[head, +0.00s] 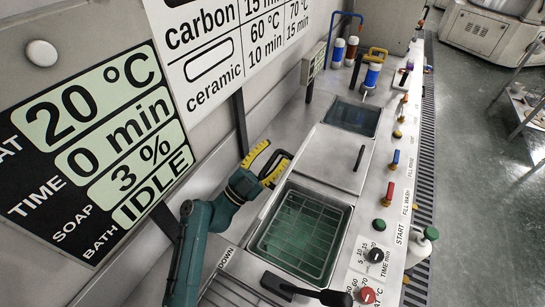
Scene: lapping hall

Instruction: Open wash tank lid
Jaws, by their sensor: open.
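A flat metal lid (326,150) with a dark bar handle (360,157) lies level on the steel bench in the head view. Nearer to me is an open rectangular basin (347,213) with a wire rack (298,232) over greenish liquid. Which of these is the wash tank I cannot tell from the view. My gripper (279,151), with yellow fingers, is open and empty. It is to the left of the lid, near the wall side, apart from the handle.
A smaller open basin (353,117) lies beyond the lid. Coloured knobs and valves, including a red one (388,194), line the bench's right edge. A black lever (305,291) is in front. A display panel (95,150) reads IDLE.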

